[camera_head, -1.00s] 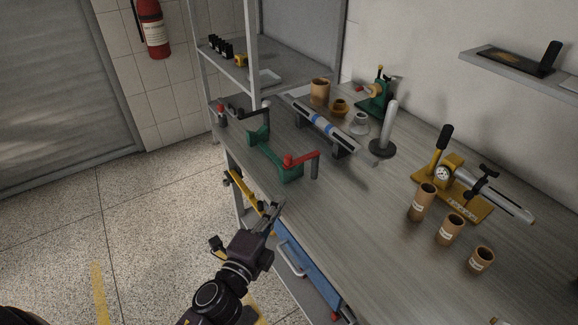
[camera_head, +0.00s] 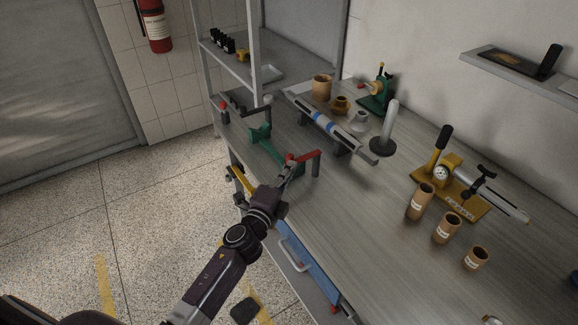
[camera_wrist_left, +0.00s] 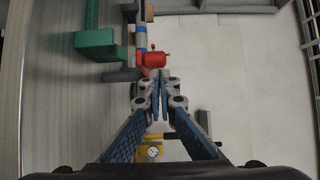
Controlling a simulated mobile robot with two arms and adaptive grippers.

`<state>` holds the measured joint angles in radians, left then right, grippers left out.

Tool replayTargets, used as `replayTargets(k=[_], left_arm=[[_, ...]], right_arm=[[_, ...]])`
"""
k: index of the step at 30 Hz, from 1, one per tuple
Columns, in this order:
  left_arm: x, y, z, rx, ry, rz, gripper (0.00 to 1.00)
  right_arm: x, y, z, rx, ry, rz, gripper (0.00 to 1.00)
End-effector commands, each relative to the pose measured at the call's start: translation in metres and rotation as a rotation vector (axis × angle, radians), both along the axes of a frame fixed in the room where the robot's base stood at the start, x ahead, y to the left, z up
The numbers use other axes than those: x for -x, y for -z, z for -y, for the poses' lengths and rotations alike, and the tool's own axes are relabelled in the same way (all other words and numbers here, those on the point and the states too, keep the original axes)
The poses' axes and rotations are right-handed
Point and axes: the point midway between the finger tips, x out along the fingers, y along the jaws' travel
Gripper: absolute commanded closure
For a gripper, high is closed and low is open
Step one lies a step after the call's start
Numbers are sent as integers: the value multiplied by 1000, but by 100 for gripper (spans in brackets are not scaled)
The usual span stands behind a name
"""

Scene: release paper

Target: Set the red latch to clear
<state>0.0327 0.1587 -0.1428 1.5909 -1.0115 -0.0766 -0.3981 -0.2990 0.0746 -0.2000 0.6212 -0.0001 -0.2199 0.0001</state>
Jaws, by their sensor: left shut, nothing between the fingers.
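The red latch (camera_head: 305,157) is a short red arm with an upright grip at its right end, on a green bracket (camera_head: 265,140) on the workbench. My left gripper (camera_head: 289,170) is at the bench's front edge, close to the red pivot end of the latch. It is shut and empty, and covers part of the green bracket. In the left wrist view, the shut fingertips (camera_wrist_left: 161,75) point at the red latch part (camera_wrist_left: 152,58), just beyond them. I cannot tell whether they touch. The green block (camera_wrist_left: 95,40) shows to its left. My right gripper is out of view.
A grey rail with blue bands (camera_head: 323,121) and a grey post (camera_head: 388,125) stand behind the latch. Brown cylinders (camera_head: 446,228) and a yellow gauge fixture (camera_head: 455,180) are at the right. The bench top (camera_head: 350,215) right of the gripper is clear.

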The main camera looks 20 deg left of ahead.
Motion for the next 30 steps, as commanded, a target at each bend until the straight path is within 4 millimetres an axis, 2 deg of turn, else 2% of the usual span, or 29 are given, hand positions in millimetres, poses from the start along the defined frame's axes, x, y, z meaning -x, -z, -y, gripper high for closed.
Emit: replayTargets(k=[30], left_arm=[[-7,0,-13,-3,76,0,100]], right_arm=[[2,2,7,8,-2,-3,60]])
